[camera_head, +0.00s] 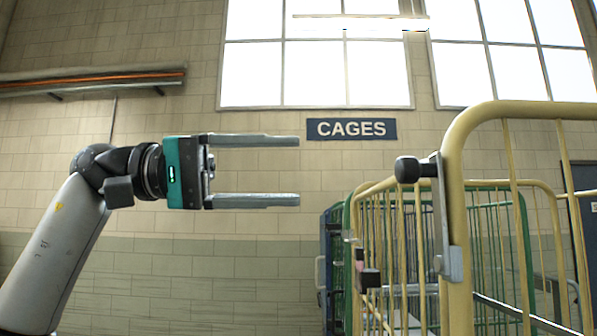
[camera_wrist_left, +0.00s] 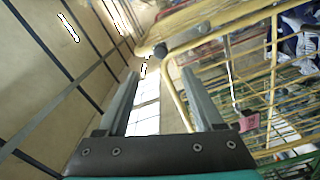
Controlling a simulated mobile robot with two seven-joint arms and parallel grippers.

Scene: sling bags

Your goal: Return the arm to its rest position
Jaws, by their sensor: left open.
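My left gripper (camera_head: 299,171) is raised in the middle of the head view, its two grey fingers pointing right. It is open and empty, with only air between the fingers. In the left wrist view the same fingers (camera_wrist_left: 165,85) stand apart with a window and wall seen between them. The fingertips are to the left of the yellow cage (camera_head: 459,200) in the head view and look apart from it. My right gripper does not show in either view.
The yellow cage frame has a latch with a black knob (camera_head: 407,169) and a pink tag on its bars. A green cage (camera_head: 524,262) stands behind it. A "CAGES" sign (camera_head: 351,129) is on the brick wall. Bags (camera_wrist_left: 298,45) show at right in the wrist view.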

